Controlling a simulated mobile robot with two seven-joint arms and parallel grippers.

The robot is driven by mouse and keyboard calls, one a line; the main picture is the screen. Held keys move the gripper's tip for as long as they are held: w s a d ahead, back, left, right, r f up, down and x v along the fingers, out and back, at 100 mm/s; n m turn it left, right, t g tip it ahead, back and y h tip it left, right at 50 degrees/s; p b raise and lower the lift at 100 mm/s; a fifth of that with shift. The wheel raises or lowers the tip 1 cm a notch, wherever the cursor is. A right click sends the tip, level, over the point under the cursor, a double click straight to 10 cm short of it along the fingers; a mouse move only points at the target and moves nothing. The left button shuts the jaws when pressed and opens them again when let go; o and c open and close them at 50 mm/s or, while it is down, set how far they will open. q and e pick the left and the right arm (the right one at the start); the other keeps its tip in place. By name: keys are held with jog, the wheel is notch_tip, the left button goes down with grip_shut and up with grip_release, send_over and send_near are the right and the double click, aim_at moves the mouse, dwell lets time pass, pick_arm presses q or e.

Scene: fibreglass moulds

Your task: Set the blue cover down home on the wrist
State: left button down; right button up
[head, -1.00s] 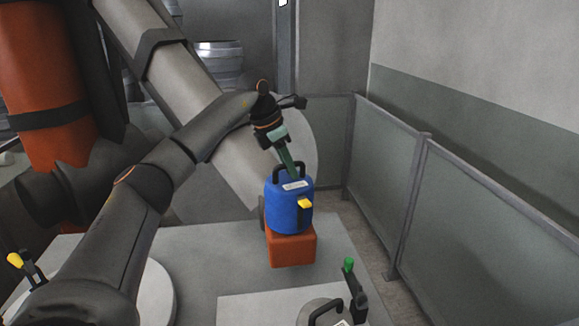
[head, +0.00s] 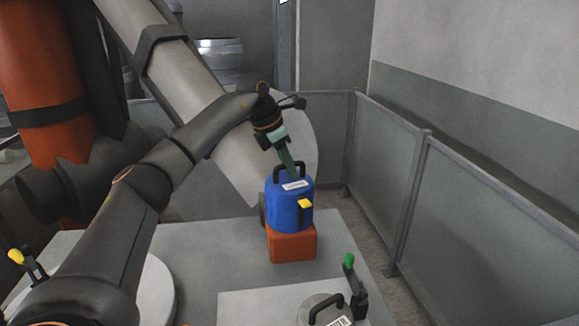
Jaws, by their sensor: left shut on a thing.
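My left gripper (head: 291,168) reaches down from the upper left with green fingers and is shut on the cover's black handle. The fingertips are partly hidden behind the handle. My right gripper is not in view.
A grey table (head: 213,262) lies under the block. A lid with a black handle (head: 322,309) and a green-tipped lever (head: 349,262) stand at the front. Grey fence panels (head: 487,217) close off the right. A large grey tube (head: 161,58) slants behind my arm.

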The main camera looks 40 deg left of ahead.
pick_arm(q)
jog(key=shift+d+f, duration=0.1)
jog(key=shift+f, duration=0.25)
jog(key=c, duration=0.8)
grip_release()
jog(key=shift+o, duration=0.2)
jog(key=shift+r, duration=0.15)
jog(key=shift+s+r, duration=0.1)
jog(key=shift+r, duration=0.2)
jog(key=v, duration=1.2)
jog(key=shift+f, duration=0.1)
